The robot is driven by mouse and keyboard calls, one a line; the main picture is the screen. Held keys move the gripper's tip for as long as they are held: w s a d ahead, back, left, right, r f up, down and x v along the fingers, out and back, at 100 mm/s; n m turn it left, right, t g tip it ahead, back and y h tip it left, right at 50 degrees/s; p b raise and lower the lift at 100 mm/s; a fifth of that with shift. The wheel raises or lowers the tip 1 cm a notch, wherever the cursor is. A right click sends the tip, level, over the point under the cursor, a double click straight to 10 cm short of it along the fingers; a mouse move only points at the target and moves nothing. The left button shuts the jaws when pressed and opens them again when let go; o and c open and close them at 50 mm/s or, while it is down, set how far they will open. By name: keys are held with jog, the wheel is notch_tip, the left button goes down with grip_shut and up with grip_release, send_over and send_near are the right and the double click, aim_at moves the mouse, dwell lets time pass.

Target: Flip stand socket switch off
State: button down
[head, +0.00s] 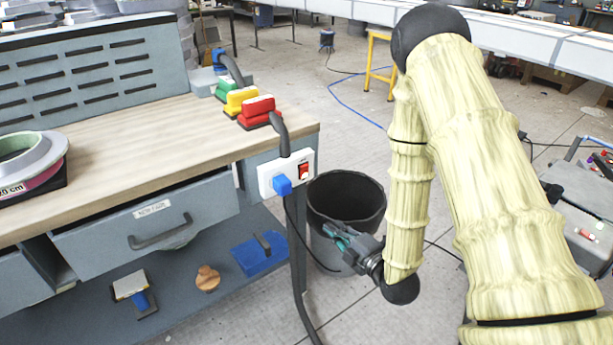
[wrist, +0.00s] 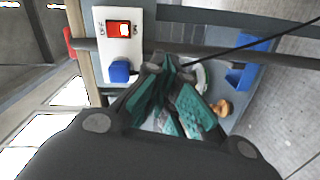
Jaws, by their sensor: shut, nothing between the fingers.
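The white stand socket (head: 267,171) is fixed to the workbench's right end in the head view. It has a red rocker switch (head: 303,171) and a blue plug (head: 282,185). In the wrist view the socket plate (wrist: 103,47) is at the upper left, with the red switch (wrist: 124,30) between OFF and ON markings and the blue plug (wrist: 119,71) nearer my fingers. I cannot tell which side is pressed. My gripper (head: 333,231) is shut and empty, below and right of the socket, apart from it. Its teal fingers also show in the wrist view (wrist: 165,68).
A dark bin (head: 347,198) stands beside the bench, behind my gripper. A black cable (head: 302,270) hangs below the socket. Coloured blocks (head: 241,99) sit along the bench top (head: 150,135). A blue item (head: 255,257) lies on the lower shelf.

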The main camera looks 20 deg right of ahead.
aim_at(298, 169)
notch_tip(298, 169, up, 6)
jog(key=w+n+t+y, duration=0.1)
jog(key=n+t, duration=0.1)
jog(key=n, duration=0.1)
jog(key=shift+d+r, duration=0.25)
jog(key=shift+d, duration=0.15)
jog(key=shift+w, duration=0.1)
jog(key=x, duration=1.4)
jog(key=shift+a, duration=0.15)
jog(key=shift+r, duration=0.15)
jog(key=shift+w+a+r+g+p, duration=0.15)
jog(key=shift+r+g+p, duration=0.15)
jog(key=shift+p, duration=0.5)
jog(key=shift+f, duration=0.25)
